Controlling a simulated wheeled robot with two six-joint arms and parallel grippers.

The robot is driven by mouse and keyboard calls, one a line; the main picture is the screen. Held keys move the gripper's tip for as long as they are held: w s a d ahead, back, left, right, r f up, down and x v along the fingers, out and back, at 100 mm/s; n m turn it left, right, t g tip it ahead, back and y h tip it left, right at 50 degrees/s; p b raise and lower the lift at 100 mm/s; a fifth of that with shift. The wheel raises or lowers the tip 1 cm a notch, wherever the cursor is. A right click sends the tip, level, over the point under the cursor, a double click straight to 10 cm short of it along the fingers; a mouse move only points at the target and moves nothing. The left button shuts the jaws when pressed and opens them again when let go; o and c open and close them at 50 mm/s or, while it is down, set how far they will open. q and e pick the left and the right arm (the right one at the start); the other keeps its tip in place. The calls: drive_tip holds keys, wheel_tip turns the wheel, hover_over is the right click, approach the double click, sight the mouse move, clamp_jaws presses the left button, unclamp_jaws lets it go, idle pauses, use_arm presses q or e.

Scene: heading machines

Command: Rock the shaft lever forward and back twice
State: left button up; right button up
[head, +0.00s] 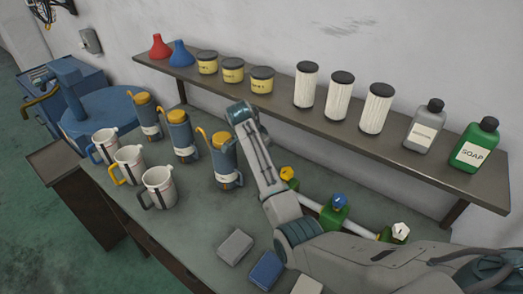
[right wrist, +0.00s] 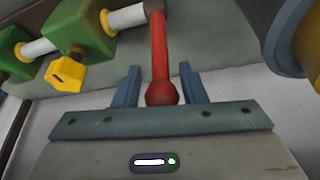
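The red shaft lever (right wrist: 161,52), a rod with a round knob, hangs from the end of the white shaft (right wrist: 127,17) in the right wrist view. My right gripper (right wrist: 159,70) has its two blue fingers on either side of the lever, with a gap showing on each side. The knob sits low between the fingers, near the palm. In the head view the white shaft (head: 359,226) lies along the bench behind my right arm, and the arm hides the lever and gripper. My left gripper is not in view.
Green blocks with a yellow knob (head: 289,173), a blue knob (head: 339,199) and a white knob (head: 401,229) sit along the shaft. Blue-grey canisters (head: 223,162) and white mugs (head: 159,186) stand to the left. A loaded shelf (head: 290,112) runs behind. Flat blocks (head: 235,246) lie in front.

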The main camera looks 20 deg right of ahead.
drive_tip(key=c, duration=0.8)
clamp_jaws()
drive_tip(key=shift+a, duration=0.1)
drive_tip(key=shift+s+a+f, duration=0.1)
drive_tip(key=shift+a, duration=0.05)
drive_tip(key=shift+s+a+t+h, duration=0.2)
drive_tip(key=shift+a+t+h, duration=0.1)
drive_tip(key=shift+a+h, duration=0.15)
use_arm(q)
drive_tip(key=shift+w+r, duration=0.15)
use_arm(e)
drive_tip(key=shift+d, duration=0.1)
drive_tip(key=o, duration=0.8)
unclamp_jaws()
